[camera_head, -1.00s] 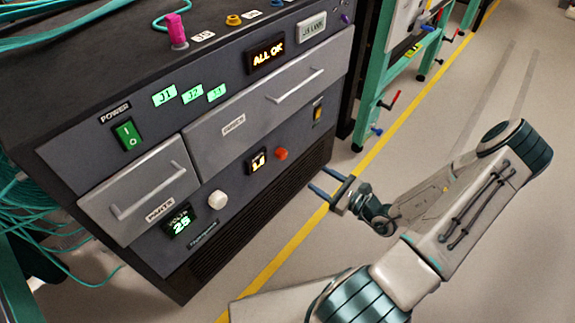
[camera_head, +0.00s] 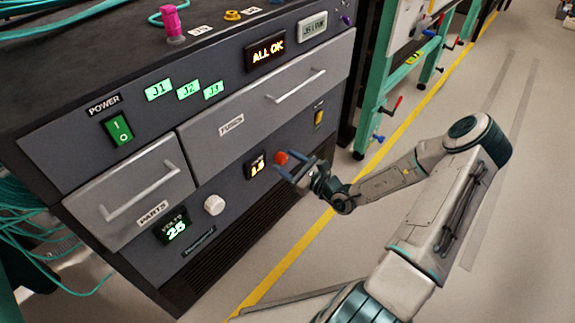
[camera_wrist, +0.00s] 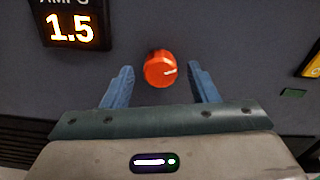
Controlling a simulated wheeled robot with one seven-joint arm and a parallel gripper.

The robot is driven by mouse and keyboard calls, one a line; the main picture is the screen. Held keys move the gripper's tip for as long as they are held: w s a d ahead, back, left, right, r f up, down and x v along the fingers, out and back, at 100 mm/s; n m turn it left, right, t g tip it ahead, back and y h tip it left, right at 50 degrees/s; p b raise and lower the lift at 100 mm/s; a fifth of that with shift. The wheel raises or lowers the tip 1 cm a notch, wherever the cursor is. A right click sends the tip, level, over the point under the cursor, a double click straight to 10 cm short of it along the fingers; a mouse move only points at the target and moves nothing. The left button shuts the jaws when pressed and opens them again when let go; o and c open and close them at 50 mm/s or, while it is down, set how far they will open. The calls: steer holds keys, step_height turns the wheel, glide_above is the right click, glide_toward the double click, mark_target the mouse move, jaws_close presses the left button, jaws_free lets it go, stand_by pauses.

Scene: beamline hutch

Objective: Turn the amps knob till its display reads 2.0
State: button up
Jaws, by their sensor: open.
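The amps knob is a round orange-red knob (camera_wrist: 160,70) with a white pointer line aimed right, on the dark front panel. It also shows in the head view (camera_head: 281,158). The amps display (camera_wrist: 73,27) left of it reads 1.5 in orange digits; it is small in the head view (camera_head: 256,166). My gripper (camera_wrist: 162,84) is open, with one blue finger on each side of the knob in the wrist view. In the head view my gripper (camera_head: 293,171) is at the knob. I cannot tell whether the fingers touch it.
A white knob (camera_head: 214,205) and the volts display (camera_head: 173,228), reading 25, sit lower left. The fuses drawer (camera_head: 235,122) and parts drawer (camera_head: 135,195) are above and left. An orange-yellow switch (camera_head: 319,118) is to the right. Open floor lies right of the cabinet.

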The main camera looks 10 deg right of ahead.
steer(key=c, duration=1)
steer(key=shift+o, duration=0.2)
steer(key=shift+r+p, duration=0.2)
steer(key=shift+p, duration=0.4)
steer(key=shift+r+m+p, duration=0.1)
steer(key=shift+m+p, duration=0.7)
steer(key=shift+p, duration=0.35)
steer(key=shift+m+p, duration=0.6)
steer(key=shift+p, duration=0.1)
steer(key=shift+a+f, duration=0.1)
steer(key=shift+f, duration=0.25)
steer(key=o, duration=1)
steer(key=shift+c, duration=0.2)
